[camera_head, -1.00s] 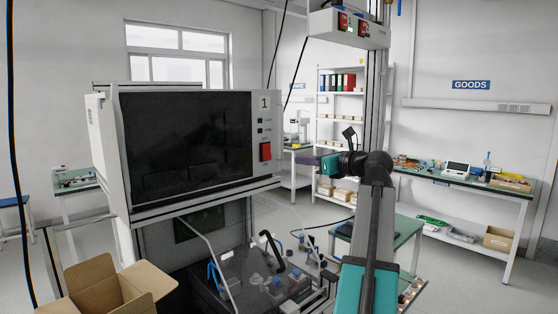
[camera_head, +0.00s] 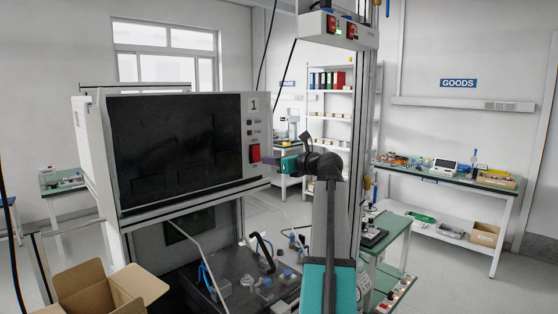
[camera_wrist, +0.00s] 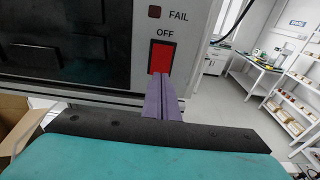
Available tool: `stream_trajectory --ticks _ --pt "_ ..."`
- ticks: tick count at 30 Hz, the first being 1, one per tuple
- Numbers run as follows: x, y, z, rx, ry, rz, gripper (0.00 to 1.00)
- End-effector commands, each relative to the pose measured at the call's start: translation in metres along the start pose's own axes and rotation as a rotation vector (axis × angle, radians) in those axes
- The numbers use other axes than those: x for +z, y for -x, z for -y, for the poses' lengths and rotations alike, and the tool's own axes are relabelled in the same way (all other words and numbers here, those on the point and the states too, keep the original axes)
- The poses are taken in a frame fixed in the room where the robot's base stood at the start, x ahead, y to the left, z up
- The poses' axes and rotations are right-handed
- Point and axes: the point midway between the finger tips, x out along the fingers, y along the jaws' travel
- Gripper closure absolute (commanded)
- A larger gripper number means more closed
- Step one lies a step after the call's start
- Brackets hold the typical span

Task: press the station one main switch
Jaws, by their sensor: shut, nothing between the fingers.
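The station one main switch is a red rocker (camera_head: 255,153) on the light panel right of the dark screen, under the number 1. In the wrist view the red switch (camera_wrist: 162,57) sits below the words OFF and FAIL. My gripper (camera_head: 267,160) is just right of the switch, its purple fingers pointing at the panel. In the wrist view the shut fingers (camera_wrist: 163,80) overlap the lower edge of the switch. Nothing is held. I cannot tell whether the fingertips touch the switch.
A station cabinet (camera_head: 85,130) carries the screen. An open cardboard box (camera_head: 95,290) stands at lower left. A second control box with red switches (camera_head: 338,28) hangs at upper right. A green-topped bench (camera_head: 450,178) stands at the right. Open floor lies between.

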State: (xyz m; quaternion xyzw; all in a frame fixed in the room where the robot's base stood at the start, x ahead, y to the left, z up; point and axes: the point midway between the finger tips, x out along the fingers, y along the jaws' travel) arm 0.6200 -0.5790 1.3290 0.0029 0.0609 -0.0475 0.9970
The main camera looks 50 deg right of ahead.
Motion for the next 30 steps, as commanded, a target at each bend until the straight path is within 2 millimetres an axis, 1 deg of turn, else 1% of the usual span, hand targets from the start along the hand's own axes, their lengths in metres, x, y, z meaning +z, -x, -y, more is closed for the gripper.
stream_trajectory --ticks 1,3,9,22,27,30 --pt "0.002 -0.008 0.000 0.002 0.000 -0.001 1.00" --pt "0.002 -0.015 0.000 0.001 0.000 0.000 1.00" --pt "0.000 -0.027 0.000 0.000 0.000 -0.001 1.00" --pt "0.000 -0.029 -0.001 0.000 0.000 0.000 1.00" --pt "-0.001 -0.035 -0.007 0.010 0.000 0.015 1.00" --pt "0.000 -0.032 -0.003 0.004 0.000 0.014 1.00"
